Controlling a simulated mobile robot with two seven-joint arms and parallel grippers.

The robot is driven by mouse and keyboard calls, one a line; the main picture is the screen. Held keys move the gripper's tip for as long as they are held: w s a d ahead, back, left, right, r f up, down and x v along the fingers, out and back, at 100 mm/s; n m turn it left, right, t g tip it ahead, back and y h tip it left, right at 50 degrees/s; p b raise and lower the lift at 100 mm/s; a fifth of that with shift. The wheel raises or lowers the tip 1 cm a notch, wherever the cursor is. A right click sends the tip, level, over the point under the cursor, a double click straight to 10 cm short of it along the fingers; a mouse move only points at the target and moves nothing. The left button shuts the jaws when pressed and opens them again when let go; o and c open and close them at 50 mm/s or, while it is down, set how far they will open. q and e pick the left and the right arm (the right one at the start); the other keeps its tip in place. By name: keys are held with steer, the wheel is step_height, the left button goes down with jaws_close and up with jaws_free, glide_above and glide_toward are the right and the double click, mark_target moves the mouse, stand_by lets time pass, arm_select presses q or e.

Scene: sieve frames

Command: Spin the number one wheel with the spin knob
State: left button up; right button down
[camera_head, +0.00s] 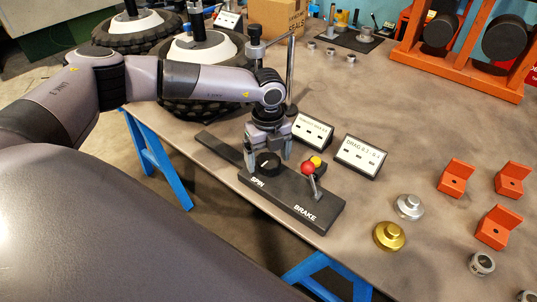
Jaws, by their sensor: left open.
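A black control panel (298,208) lies near the table's front edge, marked SPIN and BRAKE. The black spin knob (267,163) sits at its left end. My left gripper (268,158) points down over the knob, open, one finger on each side of it. I cannot tell whether the fingers touch the knob. Two black-tyred wheels with white hubs stand at the back left, a nearer wheel (228,95) and a farther wheel (100,39). My arm covers part of both, and no wheel number is readable. My right gripper is not in view.
A red-balled brake lever (308,169) stands just right of the knob. Two label stands, one reading DRAG (361,155), sit behind the panel. Gold (389,236) and silver weights and several orange blocks (456,177) lie to the right. The central tabletop behind them is clear.

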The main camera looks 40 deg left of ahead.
arm_select(q)
steer(key=c, duration=1.1)
steer(key=shift+o, duration=0.2)
steer(key=shift+m, duration=0.3)
steer(key=m+b, duration=0.1)
steer(key=m, duration=0.4)
steer(key=m+b, duration=0.2)
steer(key=m, duration=0.4)
steer(key=shift+w+d+m, duration=0.1)
steer(key=shift+m, duration=0.2)
steer(key=o, duration=1.1)
steer(key=shift+c, duration=0.2)
